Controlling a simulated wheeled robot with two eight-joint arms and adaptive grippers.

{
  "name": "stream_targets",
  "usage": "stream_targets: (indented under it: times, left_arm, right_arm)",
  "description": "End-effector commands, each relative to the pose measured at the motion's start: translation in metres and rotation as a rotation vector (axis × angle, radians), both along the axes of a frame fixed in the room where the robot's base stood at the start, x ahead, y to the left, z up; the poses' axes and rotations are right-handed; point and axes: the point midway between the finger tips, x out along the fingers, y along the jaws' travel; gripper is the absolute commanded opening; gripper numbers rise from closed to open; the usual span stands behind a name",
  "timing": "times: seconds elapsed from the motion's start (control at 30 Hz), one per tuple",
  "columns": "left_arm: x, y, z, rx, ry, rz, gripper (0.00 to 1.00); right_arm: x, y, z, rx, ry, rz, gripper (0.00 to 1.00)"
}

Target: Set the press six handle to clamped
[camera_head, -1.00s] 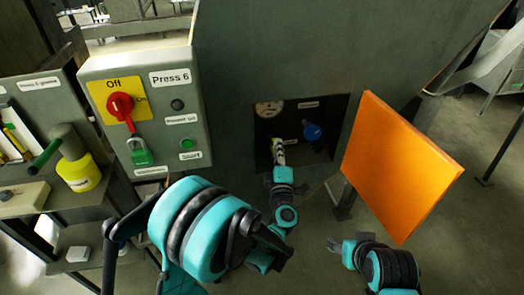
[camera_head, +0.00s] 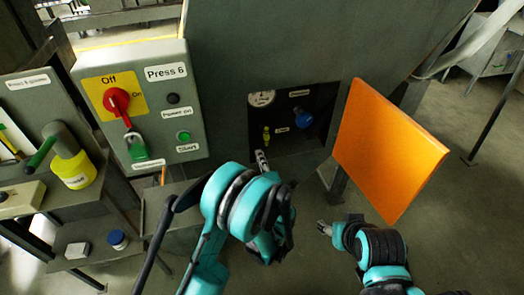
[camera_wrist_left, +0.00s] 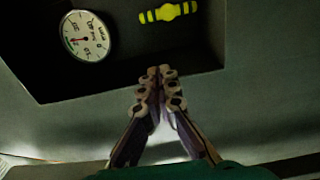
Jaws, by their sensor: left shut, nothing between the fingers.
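The dark recess (camera_head: 318,143) in the press front holds a small yellow-green handle (camera_head: 267,136), which stands roughly upright in the head view. In the wrist view the handle (camera_wrist_left: 168,12) lies nearly level across the top, beside a round gauge (camera_wrist_left: 85,35). My left gripper (camera_head: 262,160) is at the recess's lower edge, below the handle and apart from it. Its fingertips (camera_wrist_left: 162,72) are together and empty in the wrist view. My right gripper (camera_head: 324,228) is below the orange panel, away from the handle; its finger opening is too small to judge.
A blue knob (camera_head: 303,119) sits right of the handle in the recess. The orange panel (camera_head: 390,148) stands out at the right.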

Motion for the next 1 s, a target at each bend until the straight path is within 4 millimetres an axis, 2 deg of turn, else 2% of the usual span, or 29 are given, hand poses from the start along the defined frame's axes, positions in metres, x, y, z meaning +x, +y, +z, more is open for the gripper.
stream_targets:
  times: [0.03,0.13,0.2,0.37,0.4,0.63,1.0]
  left_arm:
    - [0.010,0.005,0.006,0.000,0.000,0.005,0.00]
    - [0.030,0.012,0.006,0.000,0.000,0.005,0.00]
    - [0.045,0.017,0.000,0.000,0.000,0.004,0.00]
    - [0.076,0.027,-0.001,0.000,0.000,0.003,0.00]
    - [0.080,0.019,-0.001,0.000,0.000,-0.002,0.00]
    - [0.093,-0.004,0.000,0.000,-0.001,-0.001,0.00]
    - [0.096,-0.008,0.001,0.000,-0.001,0.000,0.00]
  right_arm:
    - [0.000,0.000,0.012,0.000,0.000,0.000,0.56]
    - [0.000,0.000,0.026,0.000,0.000,0.000,0.56]
    - [0.000,0.000,0.015,0.000,0.000,0.000,0.56]
    - [0.000,0.000,0.008,0.000,0.000,0.000,0.56]
    - [0.000,0.000,0.006,0.000,0.000,0.000,0.56]
    - [0.000,0.000,0.001,0.000,0.000,0.000,0.56]
    - [0.000,0.000,0.001,0.000,0.000,0.000,0.56]
